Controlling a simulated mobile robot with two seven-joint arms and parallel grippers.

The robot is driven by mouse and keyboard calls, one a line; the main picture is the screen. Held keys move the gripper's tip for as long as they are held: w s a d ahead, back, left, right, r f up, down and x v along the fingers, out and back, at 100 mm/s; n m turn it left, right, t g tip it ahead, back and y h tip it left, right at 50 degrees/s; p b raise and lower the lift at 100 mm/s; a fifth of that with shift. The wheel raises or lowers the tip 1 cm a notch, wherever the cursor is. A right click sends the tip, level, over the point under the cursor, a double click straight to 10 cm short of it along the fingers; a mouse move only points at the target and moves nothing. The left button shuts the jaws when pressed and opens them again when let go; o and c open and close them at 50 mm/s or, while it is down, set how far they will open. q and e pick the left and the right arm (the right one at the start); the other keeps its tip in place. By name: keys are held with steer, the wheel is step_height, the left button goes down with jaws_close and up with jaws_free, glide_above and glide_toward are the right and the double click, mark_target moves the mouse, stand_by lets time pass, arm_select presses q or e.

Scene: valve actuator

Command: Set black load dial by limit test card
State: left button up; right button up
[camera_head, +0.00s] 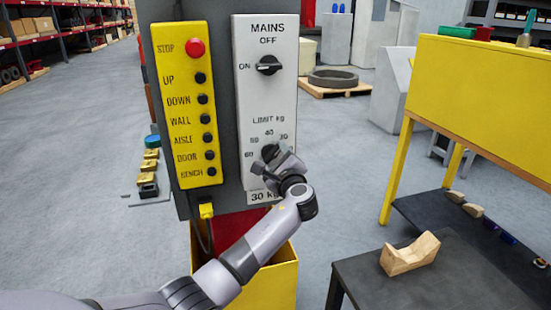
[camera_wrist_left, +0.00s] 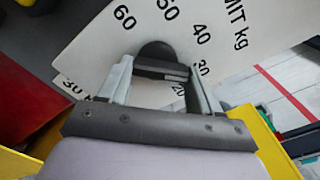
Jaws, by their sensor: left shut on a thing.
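The black load dial (camera_head: 269,151) sits under the "LIMIT kg" lettering on the white panel (camera_head: 283,95). My left gripper (camera_head: 275,158) is shut on it, and the fingers hide part of it. In the left wrist view the dial (camera_wrist_left: 156,54) lies between the two fingers of the gripper (camera_wrist_left: 160,78), amid the marks 60, 50, 40, 30 and 20. Where its pointer stands I cannot tell for sure. The limit test card (camera_head: 262,197) below reads "30 kg"; it shows partly in the left wrist view (camera_wrist_left: 72,85). My right gripper is not in view.
Above the dial is the black MAINS switch (camera_head: 269,65). A yellow button box (camera_head: 186,105) with a red STOP button (camera_head: 195,48) is left of the panel. A dark table (camera_head: 425,280) with a wooden block (camera_head: 409,254) stands at the lower right.

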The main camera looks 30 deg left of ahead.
arm_select(q)
steer(key=shift+f, duration=0.1)
stand_by(0.3)
steer(key=o, duration=1.1)
steer(key=shift+c, duration=0.2)
steer(key=shift+d, duration=0.1)
steer(key=v, duration=0.7)
steer(key=shift+b, duration=0.4)
